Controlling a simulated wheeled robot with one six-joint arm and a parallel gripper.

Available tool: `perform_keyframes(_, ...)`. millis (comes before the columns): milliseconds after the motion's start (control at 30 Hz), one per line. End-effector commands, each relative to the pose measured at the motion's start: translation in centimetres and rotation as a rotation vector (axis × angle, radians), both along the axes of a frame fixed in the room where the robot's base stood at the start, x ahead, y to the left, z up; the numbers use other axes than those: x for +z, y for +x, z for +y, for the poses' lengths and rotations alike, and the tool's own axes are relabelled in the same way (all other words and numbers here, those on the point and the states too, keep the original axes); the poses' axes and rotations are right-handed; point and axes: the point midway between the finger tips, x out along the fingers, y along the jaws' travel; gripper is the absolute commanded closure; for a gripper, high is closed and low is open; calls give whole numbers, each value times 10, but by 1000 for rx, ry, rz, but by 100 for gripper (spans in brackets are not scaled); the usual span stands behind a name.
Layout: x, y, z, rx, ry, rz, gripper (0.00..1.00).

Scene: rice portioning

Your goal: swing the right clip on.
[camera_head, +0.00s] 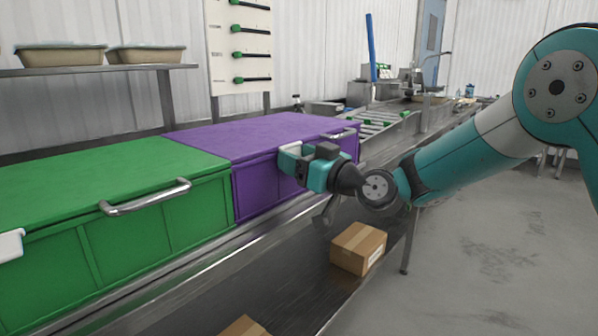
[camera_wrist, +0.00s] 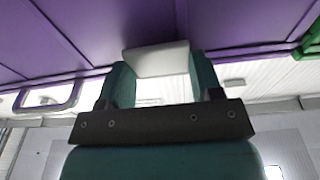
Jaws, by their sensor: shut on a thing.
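The purple bin (camera_head: 262,185), with a purple lid (camera_head: 255,134), stands on the metal line. My gripper (camera_wrist: 160,75) is at the bin's front face, just under the lid edge, left of the lid's metal handle (camera_head: 342,134). In the wrist view its two teal fingers are shut on a white clip (camera_wrist: 157,58), one on each side. The fingers and wrist mostly hide the clip in the head view. The handle also shows in the wrist view (camera_wrist: 46,97), left of the fingers.
A green bin (camera_head: 120,225) with a metal handle (camera_head: 147,198) stands directly left of the purple one, with a white clip (camera_head: 10,245) on its front. Cardboard boxes (camera_head: 358,248) lie on the lower metal shelf below my gripper. The floor on the right is clear.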

Motion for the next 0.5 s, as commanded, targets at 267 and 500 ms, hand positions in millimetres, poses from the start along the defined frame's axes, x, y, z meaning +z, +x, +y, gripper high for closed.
perform_keyframes(267, 0, 0, -1, -1, -4, 2, 32)
perform_keyframes(500, 0, 0, 0, 0, -3, 2, 15)
